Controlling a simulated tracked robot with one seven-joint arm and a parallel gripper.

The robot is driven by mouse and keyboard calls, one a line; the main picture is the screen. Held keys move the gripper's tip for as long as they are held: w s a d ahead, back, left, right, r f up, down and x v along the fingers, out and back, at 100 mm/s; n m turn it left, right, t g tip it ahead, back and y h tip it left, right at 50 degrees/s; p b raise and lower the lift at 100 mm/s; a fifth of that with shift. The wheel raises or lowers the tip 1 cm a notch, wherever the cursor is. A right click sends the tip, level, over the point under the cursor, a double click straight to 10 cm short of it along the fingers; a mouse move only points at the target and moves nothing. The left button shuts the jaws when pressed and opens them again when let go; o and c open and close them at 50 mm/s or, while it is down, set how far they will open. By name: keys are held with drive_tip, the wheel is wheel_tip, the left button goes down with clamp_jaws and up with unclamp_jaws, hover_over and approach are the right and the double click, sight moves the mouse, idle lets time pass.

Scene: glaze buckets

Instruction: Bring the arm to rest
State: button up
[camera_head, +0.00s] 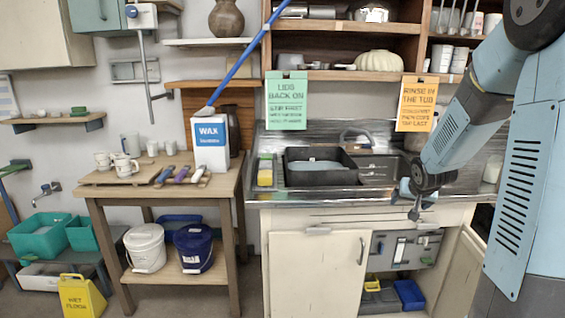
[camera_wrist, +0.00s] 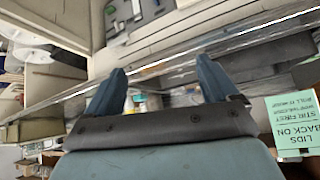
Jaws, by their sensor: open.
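My gripper (camera_head: 414,205) is at the end of my blue-grey arm on the right of the head view. It hangs in front of the steel counter's front edge, to the right of the black tub. In the wrist view my gripper (camera_wrist: 161,68) shows two dark fingers spread apart with nothing between them. The wrist picture is tilted, with the green sign appearing upside down at right. My arm hides part of the right end of the counter and shelves.
The steel counter (camera_head: 258,196) holds a black tub (camera_head: 320,181). Left of it stands a wooden table (camera_head: 225,184) with mugs and a WAX box (camera_head: 210,150). White (camera_head: 145,250) and blue (camera_head: 194,250) buckets sit on its lower shelf. A yellow floor sign (camera_head: 80,296) stands at lower left.

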drive_tip(key=s+a+r+n, duration=0.1)
drive_tip(key=s+a+r, duration=0.3)
drive_tip(key=s, duration=0.6)
drive_tip(key=s+a+r+n+g+y, duration=0.1)
drive_tip(key=s+a+r, duration=0.4)
drive_tip(key=s, duration=0.5)
drive_tip(key=s+a+r+n+g, duration=0.1)
drive_tip(key=s+a+r, duration=0.4)
drive_tip(key=s, duration=0.5)
drive_tip(key=shift+a+r+n+y, duration=0.15)
drive_tip(key=shift+a+n+y, duration=0.15)
drive_tip(key=shift+y, duration=0.1)
drive_tip(key=shift+s+a, duration=0.2)
drive_tip(key=shift+s, duration=0.4)
drive_tip(key=shift+c, duration=0.2)
